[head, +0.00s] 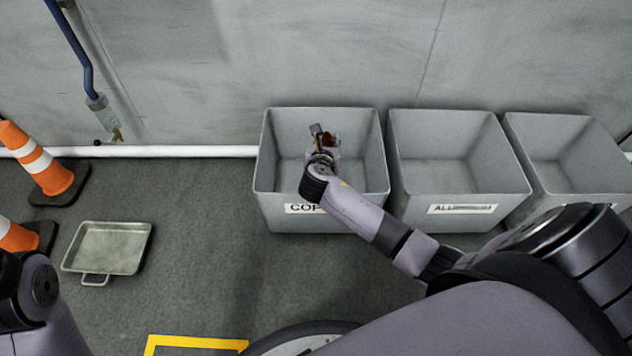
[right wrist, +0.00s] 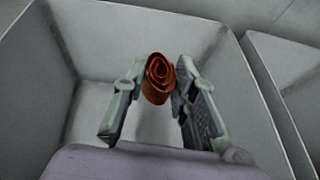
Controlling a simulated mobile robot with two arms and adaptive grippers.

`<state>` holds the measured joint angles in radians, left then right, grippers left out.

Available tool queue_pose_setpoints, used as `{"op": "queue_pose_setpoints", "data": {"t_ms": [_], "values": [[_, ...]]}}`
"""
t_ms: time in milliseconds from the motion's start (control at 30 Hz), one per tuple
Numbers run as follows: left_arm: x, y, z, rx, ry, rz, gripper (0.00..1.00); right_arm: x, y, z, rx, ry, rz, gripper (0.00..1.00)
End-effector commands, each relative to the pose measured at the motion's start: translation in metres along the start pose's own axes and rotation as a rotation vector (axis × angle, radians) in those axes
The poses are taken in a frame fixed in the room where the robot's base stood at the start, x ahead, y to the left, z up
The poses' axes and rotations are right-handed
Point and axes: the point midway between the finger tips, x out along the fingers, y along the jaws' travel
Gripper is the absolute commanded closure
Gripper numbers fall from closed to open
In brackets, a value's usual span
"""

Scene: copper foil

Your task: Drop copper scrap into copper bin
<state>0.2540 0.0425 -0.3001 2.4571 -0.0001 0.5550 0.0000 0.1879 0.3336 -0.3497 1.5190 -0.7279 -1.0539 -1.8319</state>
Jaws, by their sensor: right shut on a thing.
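The copper scrap is a reddish-brown rolled coil of foil (right wrist: 158,79). It sits between the fingertips of my right gripper (right wrist: 154,85) in the right wrist view, which is shut on it. The copper bin (head: 375,150) is the leftmost grey bin, with a partly covered label starting "COP". The right gripper and scrap appear over its opening, and the bin's walls surround them in the wrist view. My left gripper is out of view; only part of that arm shows at lower left.
A second grey bin (head: 440,198) labelled "AL..." and a third grey bin (head: 570,190) stand to the right. A metal tray (head: 108,248) lies on the floor at left, near orange cones (head: 40,165). The floor between tray and copper bin is clear.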

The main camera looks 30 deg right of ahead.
Motion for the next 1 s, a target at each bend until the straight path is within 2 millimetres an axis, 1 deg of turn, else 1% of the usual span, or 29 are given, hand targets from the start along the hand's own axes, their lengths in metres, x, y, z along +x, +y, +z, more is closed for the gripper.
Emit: {"op": "queue_pose_setpoints", "data": {"t_ms": [67,100,433,767,867,1000], "values": [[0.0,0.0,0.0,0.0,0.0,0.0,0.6,0.0,0.0,0.0,0.0,0.0,0.0,1.0],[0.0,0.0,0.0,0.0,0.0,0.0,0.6,0.0,0.0,0.0,0.0,0.0,0.0,0.74],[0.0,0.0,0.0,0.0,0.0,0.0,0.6,0.0,0.0,0.0,0.0,0.0,0.0,0.52],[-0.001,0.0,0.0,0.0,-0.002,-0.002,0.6,-0.001,0.0,0.0,0.0,0.0,0.0,0.51],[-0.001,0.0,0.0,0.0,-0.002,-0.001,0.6,-0.008,0.0,-0.001,0.0,0.001,0.001,0.51],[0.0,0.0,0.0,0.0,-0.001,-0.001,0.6,-0.028,0.001,-0.001,0.001,0.002,0.003,0.51]]}}
